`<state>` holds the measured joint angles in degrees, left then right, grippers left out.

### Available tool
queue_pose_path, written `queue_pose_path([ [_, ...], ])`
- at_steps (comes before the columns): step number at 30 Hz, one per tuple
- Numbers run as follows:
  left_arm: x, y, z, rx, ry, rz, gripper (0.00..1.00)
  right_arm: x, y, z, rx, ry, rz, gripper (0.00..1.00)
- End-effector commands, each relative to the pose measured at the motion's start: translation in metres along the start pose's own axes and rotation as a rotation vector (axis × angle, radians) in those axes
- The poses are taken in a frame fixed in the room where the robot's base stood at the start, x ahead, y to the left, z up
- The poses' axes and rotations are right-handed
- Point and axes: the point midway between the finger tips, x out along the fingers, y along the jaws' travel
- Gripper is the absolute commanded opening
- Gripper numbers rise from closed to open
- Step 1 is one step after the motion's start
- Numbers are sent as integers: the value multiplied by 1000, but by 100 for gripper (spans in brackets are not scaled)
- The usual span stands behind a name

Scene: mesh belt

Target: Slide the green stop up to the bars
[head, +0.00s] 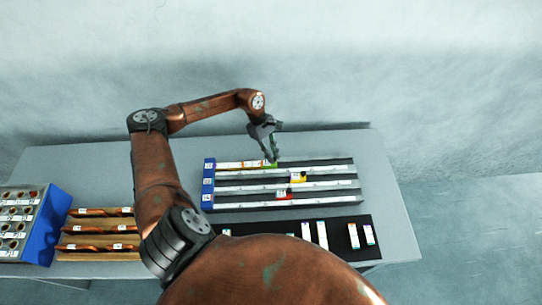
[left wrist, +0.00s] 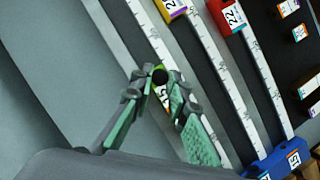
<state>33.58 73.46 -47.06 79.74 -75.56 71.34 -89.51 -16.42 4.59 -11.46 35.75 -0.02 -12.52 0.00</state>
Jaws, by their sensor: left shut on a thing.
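The green stop (head: 274,166) sits in the farthest lane of the rack (head: 335,205). My left gripper (head: 271,160) reaches down onto it from above and is shut on it. In the left wrist view the fingers (left wrist: 160,88) close around a dark round knob, with the stop's white number label (left wrist: 163,94) just below. The fingers hide much of the stop. Thin white and orange bars (head: 243,165) seem to lie in the same lane, left of the stop towards the blue end; I cannot tell the gap between them. My right gripper is not in view.
A yellow stop (head: 298,178) and a red stop (head: 284,195) sit in nearer lanes. A black mat (head: 335,235) with several upright pieces lies in front. Wooden trays (head: 95,240) and a blue holder (head: 57,215) stand at left.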

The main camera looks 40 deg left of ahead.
Motion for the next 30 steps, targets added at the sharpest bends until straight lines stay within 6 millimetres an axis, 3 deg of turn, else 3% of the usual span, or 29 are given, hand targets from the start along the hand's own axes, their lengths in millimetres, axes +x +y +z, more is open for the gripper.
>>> queue_pose_path([
  [6, 4, -2, -3, -1, 6, -7, 0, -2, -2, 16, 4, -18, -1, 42],
  [7, 4, -3, -3, -2, 6, -7, 17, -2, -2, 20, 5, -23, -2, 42],
  [14, 3, -2, -2, -1, 3, -3, 32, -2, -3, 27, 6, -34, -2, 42],
  [23, -1, -1, -1, -2, 2, 1, 32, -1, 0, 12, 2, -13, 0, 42],
  [30, -35, 0, -2, -2, 3, 4, 32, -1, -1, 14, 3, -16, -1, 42],
])
